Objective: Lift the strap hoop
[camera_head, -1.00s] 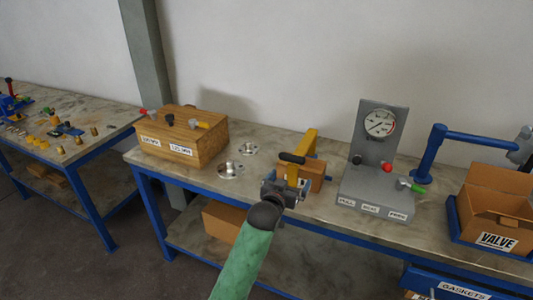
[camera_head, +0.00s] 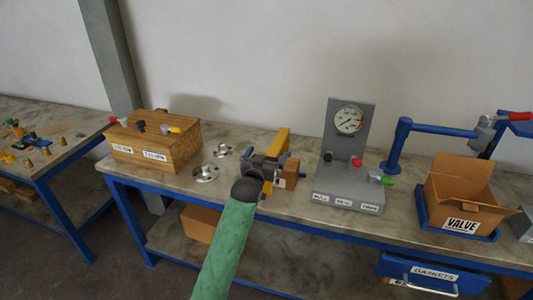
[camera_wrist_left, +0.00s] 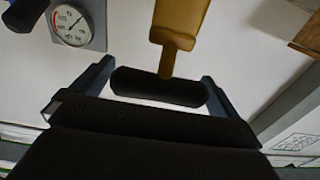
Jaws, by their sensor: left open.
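The strap hoop (camera_head: 283,143) is a yellow upright strap standing by a small brown block (camera_head: 291,174) on the bench. In the left wrist view the yellow strap (camera_wrist_left: 178,25) comes down to a black cylindrical grip (camera_wrist_left: 160,87). My left gripper (camera_head: 266,162) is at the hoop and partly hides it and the block. In the left wrist view its two fingers (camera_wrist_left: 158,80) are apart, one at each end of the black grip, which lies crosswise between them. The gripper is open. My right gripper is not in view.
Left of the hoop are two metal flanges (camera_head: 206,173) and a wooden box (camera_head: 155,143) with coloured knobs. Right are a grey gauge stand (camera_head: 350,150), a blue post arm (camera_head: 398,145) and an open cardboard box (camera_head: 462,195). The wall is behind.

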